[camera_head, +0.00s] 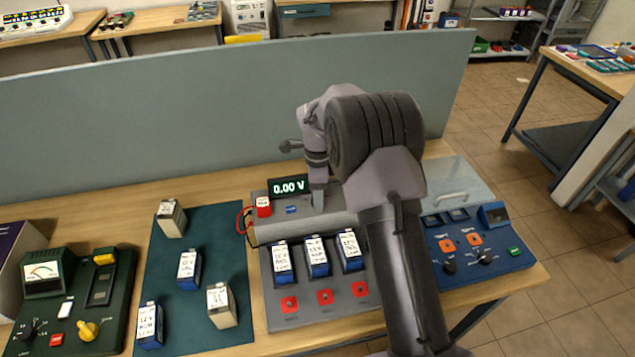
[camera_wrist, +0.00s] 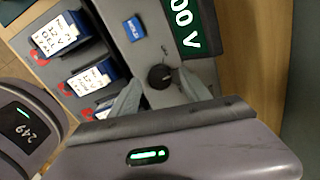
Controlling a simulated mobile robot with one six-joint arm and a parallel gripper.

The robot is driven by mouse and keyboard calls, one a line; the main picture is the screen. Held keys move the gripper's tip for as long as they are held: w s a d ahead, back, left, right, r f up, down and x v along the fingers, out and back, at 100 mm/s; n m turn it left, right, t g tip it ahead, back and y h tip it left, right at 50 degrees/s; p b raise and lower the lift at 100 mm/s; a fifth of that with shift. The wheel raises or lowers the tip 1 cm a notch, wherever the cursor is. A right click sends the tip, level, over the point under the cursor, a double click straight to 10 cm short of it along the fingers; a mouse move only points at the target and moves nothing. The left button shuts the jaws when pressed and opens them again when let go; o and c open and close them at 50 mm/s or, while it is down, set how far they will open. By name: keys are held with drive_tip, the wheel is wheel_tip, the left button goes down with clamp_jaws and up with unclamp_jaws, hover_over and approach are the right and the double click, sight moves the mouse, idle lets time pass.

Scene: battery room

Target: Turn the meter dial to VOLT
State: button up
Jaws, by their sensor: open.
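The meter's lit display (camera_head: 289,186) reads 0.00 V on the grey bench unit. Part of that display (camera_wrist: 192,22) shows in the wrist view. The black round meter dial (camera_wrist: 160,76) sits on the grey panel beside the display. It is hidden behind my gripper in the head view. My gripper (camera_wrist: 160,84) is open, with its fingertips on either side of the dial. I cannot tell whether they touch it. In the head view my gripper (camera_head: 318,200) points down at the meter panel. The dial's markings are not readable.
A blue label (camera_wrist: 134,28) lies on the panel near the dial. Three blue batteries (camera_head: 317,256) stand in the grey unit in front. A green mat (camera_head: 196,270) with several batteries is to the left. A grey-blue partition (camera_head: 150,130) stands behind the bench.

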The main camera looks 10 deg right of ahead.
wheel_tip(320, 180, up, 17)
drive_tip(key=p, duration=0.3)
drive_tip(key=shift+f+p, duration=0.15)
drive_tip(key=shift+p, duration=0.15)
drive_tip(key=s+a+r+n+t+y+b, duration=0.1)
drive_tip(key=s+r+n+t+b, duration=0.3)
drive_tip(key=s, duration=0.6)
drive_tip(key=s+a+r+n+b, duration=0.15)
drive_tip(key=s+n+b, duration=0.35)
drive_tip(key=s, duration=0.5)
drive_tip(key=s+a+f+n+t+y+b, duration=0.1)
drive_tip(key=s+f+n+b, duration=0.3)
drive_tip(key=s, duration=0.9)
wheel_tip(320, 180, down, 3)
drive_tip(key=n, duration=0.2)
drive_tip(key=shift+s+a+f+n+t, duration=0.15)
drive_tip(key=shift+s+n+t, duration=0.15)
drive_tip(key=shift+s+t, duration=0.1)
